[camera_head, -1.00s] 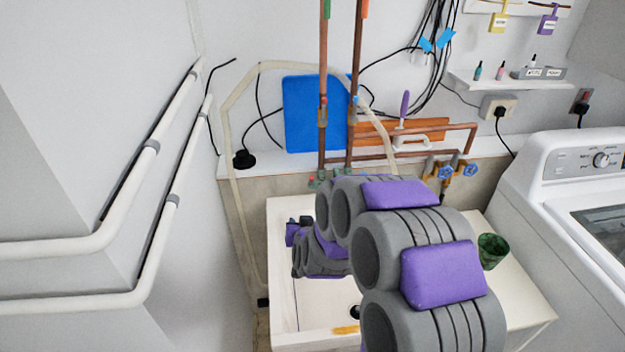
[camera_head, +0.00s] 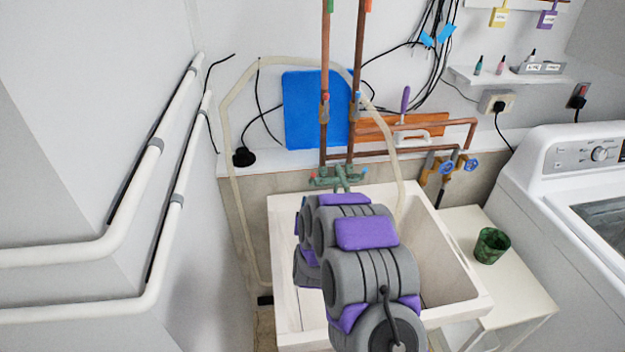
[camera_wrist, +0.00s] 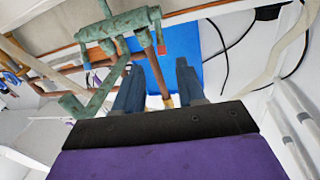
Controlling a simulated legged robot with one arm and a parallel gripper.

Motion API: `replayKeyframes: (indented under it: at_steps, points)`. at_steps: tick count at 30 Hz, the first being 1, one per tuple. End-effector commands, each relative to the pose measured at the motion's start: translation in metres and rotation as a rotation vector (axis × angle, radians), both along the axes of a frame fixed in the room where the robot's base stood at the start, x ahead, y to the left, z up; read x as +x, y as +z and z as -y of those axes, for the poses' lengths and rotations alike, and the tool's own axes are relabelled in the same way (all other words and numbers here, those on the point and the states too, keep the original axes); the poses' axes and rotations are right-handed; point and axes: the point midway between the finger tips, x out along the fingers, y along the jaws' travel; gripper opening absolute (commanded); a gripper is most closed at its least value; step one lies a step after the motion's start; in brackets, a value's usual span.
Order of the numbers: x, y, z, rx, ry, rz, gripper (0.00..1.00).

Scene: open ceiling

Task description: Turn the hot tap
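A green, weathered mixer tap (camera_head: 341,178) is on the wall above the back of the white sink (camera_head: 450,294). In the wrist view the tap's body (camera_wrist: 112,27) fills the upper left, with its spout angled to the lower left. A handle with a red end (camera_wrist: 162,50), apparently the hot one, hangs from the body's right end. My gripper (camera_wrist: 155,72) is open and empty, its two dark fingers pointing towards the tap. The red end shows between the fingertips, but I cannot tell how far off. In the head view my arm hides the gripper.
Copper pipes (camera_head: 356,60) rise behind the tap, with a blue board (camera_head: 303,110) behind them. Blue-handled valves (camera_head: 471,165) are to the right. A pale hose (camera_head: 226,130) loops around. A side table (camera_head: 462,222) holds a green cup (camera_head: 491,246). A white washing machine (camera_head: 535,180) is at the right.

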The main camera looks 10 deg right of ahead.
Motion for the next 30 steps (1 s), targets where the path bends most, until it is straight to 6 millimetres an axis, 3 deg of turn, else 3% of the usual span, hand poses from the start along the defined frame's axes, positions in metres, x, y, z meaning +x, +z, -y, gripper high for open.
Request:
replayKeyframes:
  at_steps: [18, 30]
  points:
    - [0.091, -0.001, 0.016, 0.001, -0.001, 0.002, 0.4]
    - [0.126, 0.0, 0.022, 0.001, 0.0, 0.001, 0.4]
